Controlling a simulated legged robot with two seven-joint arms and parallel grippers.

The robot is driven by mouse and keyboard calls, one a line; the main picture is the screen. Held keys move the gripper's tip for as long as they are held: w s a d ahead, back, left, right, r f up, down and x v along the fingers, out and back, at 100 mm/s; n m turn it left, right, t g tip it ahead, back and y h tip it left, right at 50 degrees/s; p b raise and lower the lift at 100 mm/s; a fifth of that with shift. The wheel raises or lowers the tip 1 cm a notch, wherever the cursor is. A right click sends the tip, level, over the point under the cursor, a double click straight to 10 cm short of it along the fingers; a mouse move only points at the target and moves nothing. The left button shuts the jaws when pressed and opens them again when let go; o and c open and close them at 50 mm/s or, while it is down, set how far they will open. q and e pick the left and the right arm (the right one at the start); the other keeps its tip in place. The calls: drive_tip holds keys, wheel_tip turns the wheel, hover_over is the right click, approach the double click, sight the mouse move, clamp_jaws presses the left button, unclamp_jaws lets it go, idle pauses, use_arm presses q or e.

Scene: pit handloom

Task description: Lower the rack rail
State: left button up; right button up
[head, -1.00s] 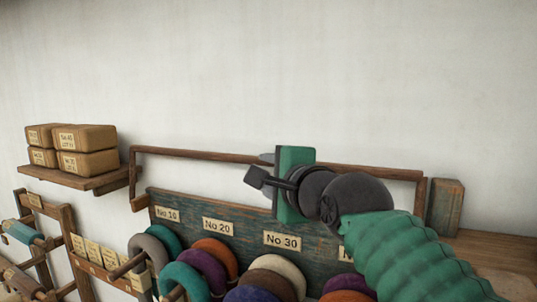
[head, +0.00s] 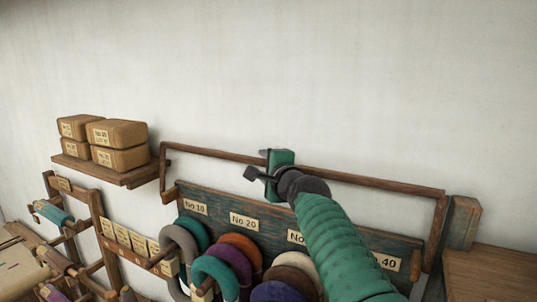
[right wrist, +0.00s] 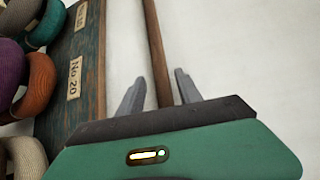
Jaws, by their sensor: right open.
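The rack rail (head: 212,152) is a thin brown wooden bar raised above the blue-green rack board (head: 270,224), with arms coming down at both ends. My right gripper (head: 264,162) is at the middle of the rail, and its arm hides part of the board. In the right wrist view the rail (right wrist: 157,52) runs between the two grey fingers of my right gripper (right wrist: 158,92). The fingers are apart, with gaps on both sides of the rail. My left gripper is not in view.
Coloured yarn rings (head: 232,262) hang on pegs below the number labels. A shelf (head: 105,172) with several brown parcels (head: 118,133) is at the left. A wooden block (head: 462,222) stands at the right end. The wall above the rail is clear.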

drive_tip(key=shift+w+a, duration=0.2)
drive_tip(key=shift+a, duration=0.7)
drive_tip(key=shift+d, duration=0.3)
drive_tip(key=d, duration=0.5)
drive_tip(key=shift+r, duration=0.1)
clamp_jaws()
drive_tip(key=shift+s+a, duration=0.25)
drive_tip(key=shift+a, duration=0.5)
drive_tip(key=shift+s, duration=0.1)
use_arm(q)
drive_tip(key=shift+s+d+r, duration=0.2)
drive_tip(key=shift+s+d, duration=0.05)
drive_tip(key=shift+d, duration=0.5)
use_arm(e)
drive_tip(key=shift+r, duration=0.1)
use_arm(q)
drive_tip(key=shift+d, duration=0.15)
use_arm(e)
drive_tip(key=shift+d, duration=0.1)
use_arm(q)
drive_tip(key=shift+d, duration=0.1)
